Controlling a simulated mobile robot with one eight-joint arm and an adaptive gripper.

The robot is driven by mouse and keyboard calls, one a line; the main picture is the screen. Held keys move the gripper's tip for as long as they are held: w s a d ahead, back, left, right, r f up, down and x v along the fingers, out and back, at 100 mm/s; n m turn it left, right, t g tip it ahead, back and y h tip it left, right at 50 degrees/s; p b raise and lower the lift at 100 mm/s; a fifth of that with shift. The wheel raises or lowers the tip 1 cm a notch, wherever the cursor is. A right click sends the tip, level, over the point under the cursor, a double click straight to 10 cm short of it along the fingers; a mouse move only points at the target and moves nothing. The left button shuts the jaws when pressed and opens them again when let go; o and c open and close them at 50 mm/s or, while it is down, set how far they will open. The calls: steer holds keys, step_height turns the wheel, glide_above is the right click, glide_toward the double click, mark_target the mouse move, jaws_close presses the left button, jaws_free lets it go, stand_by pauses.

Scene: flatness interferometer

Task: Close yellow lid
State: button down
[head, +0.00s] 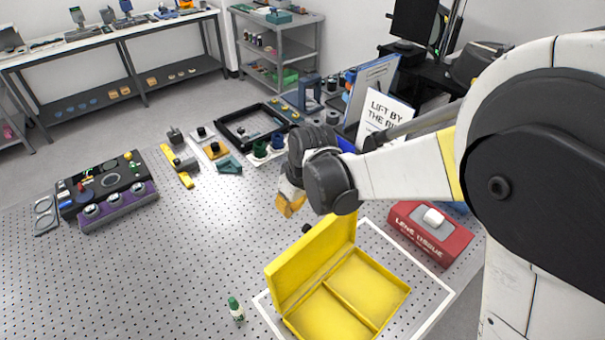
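A yellow box (356,319) with two compartments stands open near the front of the perforated table. Its yellow lid (312,262) is raised on the left and back side, roughly upright. The compartments look empty. My gripper (288,207) hangs above and behind the lid, apart from it in the picture. Its fingertips look orange-yellow and small, and I cannot tell whether they are open or shut. My arm reaches in from the right.
A red lens tissue box (430,232) stands right of the yellow box. A small green-capped bottle (236,310) stands to its left. A black instrument with a purple front (112,190) is at far left. A "LIFT BY" sign (384,113) stands behind my arm. The table's middle left is clear.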

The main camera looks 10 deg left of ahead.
steer(key=s+d, duration=0.2)
steer(key=d, duration=0.1)
steer(key=shift+d, duration=0.1)
steer(key=shift+s+d, duration=0.1)
steer(key=shift+s, duration=0.05)
